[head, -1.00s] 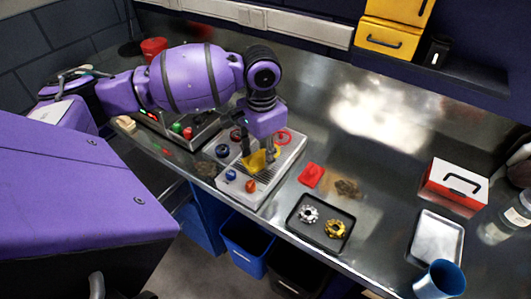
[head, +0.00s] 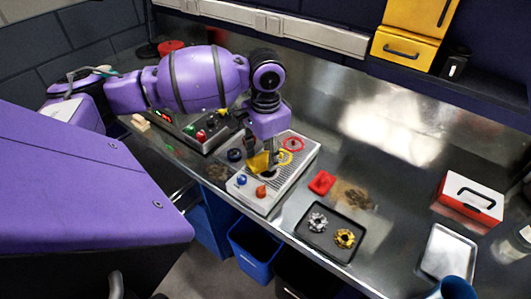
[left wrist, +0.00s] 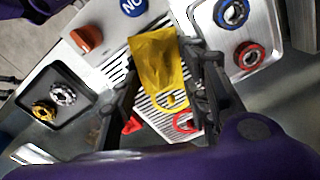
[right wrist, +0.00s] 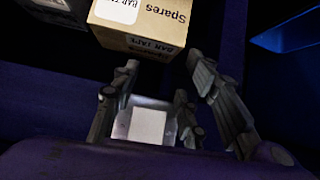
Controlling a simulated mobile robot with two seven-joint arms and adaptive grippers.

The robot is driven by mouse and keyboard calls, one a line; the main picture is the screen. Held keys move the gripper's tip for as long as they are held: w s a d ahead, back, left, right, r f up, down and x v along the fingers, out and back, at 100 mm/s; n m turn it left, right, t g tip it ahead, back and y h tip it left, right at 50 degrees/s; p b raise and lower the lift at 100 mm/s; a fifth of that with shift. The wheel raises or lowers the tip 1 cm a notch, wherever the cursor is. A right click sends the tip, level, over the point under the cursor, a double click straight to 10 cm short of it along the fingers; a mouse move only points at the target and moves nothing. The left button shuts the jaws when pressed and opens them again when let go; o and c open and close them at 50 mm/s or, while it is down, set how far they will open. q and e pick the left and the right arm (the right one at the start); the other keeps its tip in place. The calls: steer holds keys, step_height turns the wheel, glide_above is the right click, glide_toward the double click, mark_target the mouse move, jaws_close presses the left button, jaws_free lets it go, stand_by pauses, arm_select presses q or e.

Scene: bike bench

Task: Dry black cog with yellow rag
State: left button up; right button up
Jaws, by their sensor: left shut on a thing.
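A yellow rag (head: 259,162) hangs from my left gripper (head: 270,158) over the slotted metal grate (head: 270,183). In the left wrist view the rag (left wrist: 156,62) lies between the fingers of my left gripper (left wrist: 165,85), which is shut on it. I cannot make out a black cog with certainty; the rag and gripper hide part of the grate. A silver cog (head: 317,222) and a gold cog (head: 344,238) sit on a black tray (head: 322,246). My right gripper (right wrist: 155,95) shows in its wrist view with fingers apart and empty.
A red block (head: 321,182) lies beside a brown stain (head: 353,196). A red-and-white case (head: 470,198), metal tray (head: 441,252) and blue cup (head: 455,288) stand at right. A Spares box (right wrist: 145,25) is above my right gripper.

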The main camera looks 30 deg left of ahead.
arm_select(q)
steer(key=shift+s+d, duration=0.15)
steer(key=shift+d, duration=1.9)
steer(key=shift+a, duration=0.2)
steer(key=shift+a, duration=1.9)
steer(key=shift+r, duration=2.5)
